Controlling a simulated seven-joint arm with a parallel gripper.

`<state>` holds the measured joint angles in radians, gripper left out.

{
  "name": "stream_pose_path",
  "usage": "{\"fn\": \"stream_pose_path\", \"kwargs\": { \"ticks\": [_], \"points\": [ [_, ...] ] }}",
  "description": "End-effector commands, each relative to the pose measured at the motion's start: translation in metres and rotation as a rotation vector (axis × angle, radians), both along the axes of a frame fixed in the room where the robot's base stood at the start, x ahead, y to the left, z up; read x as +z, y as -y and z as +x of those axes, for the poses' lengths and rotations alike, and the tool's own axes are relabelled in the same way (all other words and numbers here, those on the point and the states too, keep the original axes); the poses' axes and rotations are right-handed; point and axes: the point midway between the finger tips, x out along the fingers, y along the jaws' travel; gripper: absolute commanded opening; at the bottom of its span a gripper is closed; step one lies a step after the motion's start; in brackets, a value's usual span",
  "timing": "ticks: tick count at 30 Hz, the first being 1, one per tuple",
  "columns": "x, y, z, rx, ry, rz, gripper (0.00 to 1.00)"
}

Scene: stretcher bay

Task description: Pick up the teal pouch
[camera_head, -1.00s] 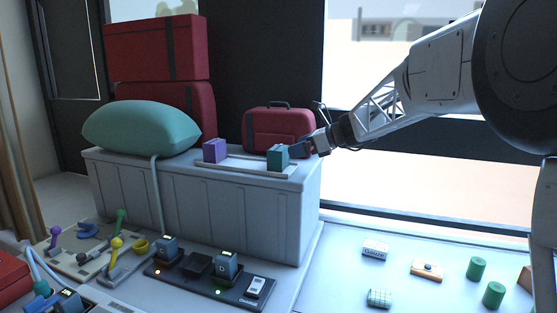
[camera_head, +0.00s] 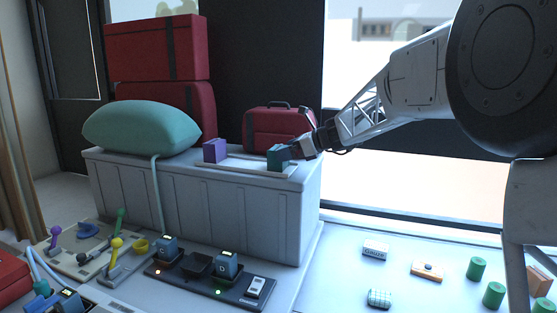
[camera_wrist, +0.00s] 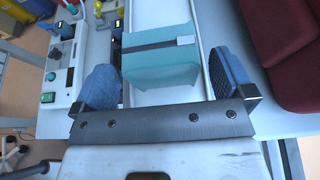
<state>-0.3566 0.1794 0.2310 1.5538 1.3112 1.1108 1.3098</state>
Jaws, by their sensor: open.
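The teal pouch (camera_head: 277,157) is a small box-like block at the right end of a pale tray (camera_head: 245,163) on the grey cabinet. In the wrist view the teal pouch (camera_wrist: 158,58) shows a dark strap with a light buckle. My gripper (camera_head: 288,153) is at the right side of the pouch in the head view. In the wrist view my gripper (camera_wrist: 165,82) is open, its blue-padded fingers on either side of the pouch's near end, with a visible gap at the right finger. Whether the left finger touches it I cannot tell.
A purple block (camera_head: 215,150) stands at the tray's left end. A red bag (camera_head: 277,130) stands close behind the tray, and a teal cushion (camera_head: 142,127) lies to the left. Below are a charger strip (camera_head: 210,277) and a white counter (camera_head: 340,258) with small supplies.

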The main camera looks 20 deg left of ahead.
Motion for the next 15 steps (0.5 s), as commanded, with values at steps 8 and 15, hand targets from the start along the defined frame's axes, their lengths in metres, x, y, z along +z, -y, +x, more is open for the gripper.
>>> {"fn": "stream_pose_path", "kwargs": {
  "ticks": [8, 15],
  "points": [
    [-0.011, -0.028, 0.0, 0.001, 0.0, 0.0, 1.0],
    [-0.014, -0.033, 0.001, -0.001, 0.0, 0.0, 1.0]
  ]
}}
